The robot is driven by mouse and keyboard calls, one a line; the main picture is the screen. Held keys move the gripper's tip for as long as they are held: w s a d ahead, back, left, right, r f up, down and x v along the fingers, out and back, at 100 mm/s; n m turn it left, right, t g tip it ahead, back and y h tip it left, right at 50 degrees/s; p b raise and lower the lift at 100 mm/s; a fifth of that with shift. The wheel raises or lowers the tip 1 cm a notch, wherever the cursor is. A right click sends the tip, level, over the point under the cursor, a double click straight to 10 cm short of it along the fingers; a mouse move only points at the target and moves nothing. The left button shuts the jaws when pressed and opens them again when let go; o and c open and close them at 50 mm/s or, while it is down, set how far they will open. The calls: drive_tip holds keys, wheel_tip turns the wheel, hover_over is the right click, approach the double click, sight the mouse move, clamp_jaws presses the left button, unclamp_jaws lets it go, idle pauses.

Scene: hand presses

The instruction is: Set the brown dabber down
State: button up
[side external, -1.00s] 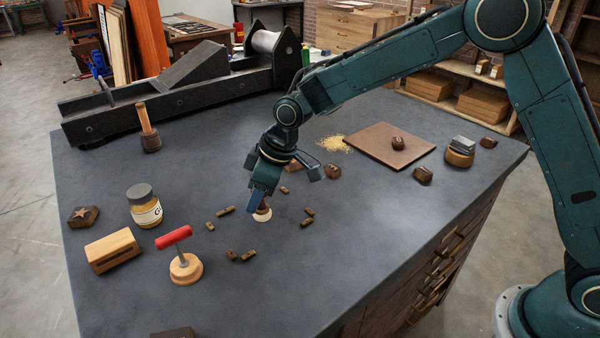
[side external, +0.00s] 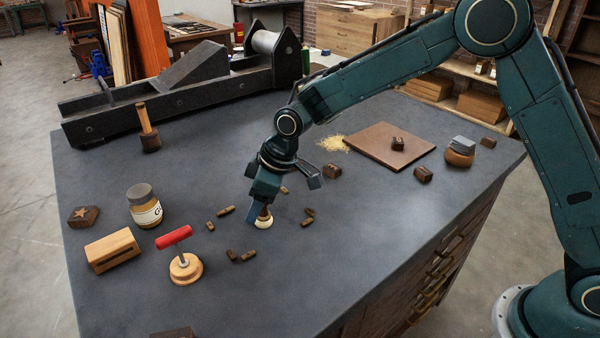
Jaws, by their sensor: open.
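The dabber (side external: 264,222) has a brown handle and a round cream pad at its bottom. It stands about upright, pad down, on the dark grey bench top (side external: 330,240) near the middle, and its pad appears to rest on the bench. My gripper (side external: 261,209) points down at the dabber, with its fingers open around or beside the brown handle. The fingers hide much of the handle, so I cannot tell whether they touch it.
Several small brown pieces (side external: 226,211) lie around the dabber. To the left are a red-handled press (side external: 186,268), a wooden block (side external: 113,250), a jar (side external: 144,207) and a wooden-handled tool (side external: 149,130). A brown board (side external: 385,155) lies behind right. The front right of the bench is clear.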

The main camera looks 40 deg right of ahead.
drive_tip(key=shift+r, duration=0.2)
drive_tip(key=v, duration=1.2)
idle(0.4)
drive_tip(key=s+d+r+m+t+h, duration=0.1)
drive_tip(key=s+d+r+m, duration=0.3)
drive_tip(key=s+d+r, duration=0.6)
drive_tip(key=s+d+f+m, duration=0.1)
drive_tip(key=s+d, duration=0.2)
drive_tip(key=s, duration=0.3)
drive_tip(key=s+d+f+m+t+h, duration=0.1)
drive_tip(key=s+d+m, duration=0.1)
drive_tip(key=s, duration=0.5)
drive_tip(key=s+d+f+m+h, duration=0.1)
drive_tip(key=s+d+m, duration=0.1)
drive_tip(key=s, duration=0.5)
drive_tip(key=shift+s+d+f, duration=0.15)
drive_tip(key=shift+d+f, duration=0.15)
drive_tip(key=shift+d, duration=0.55)
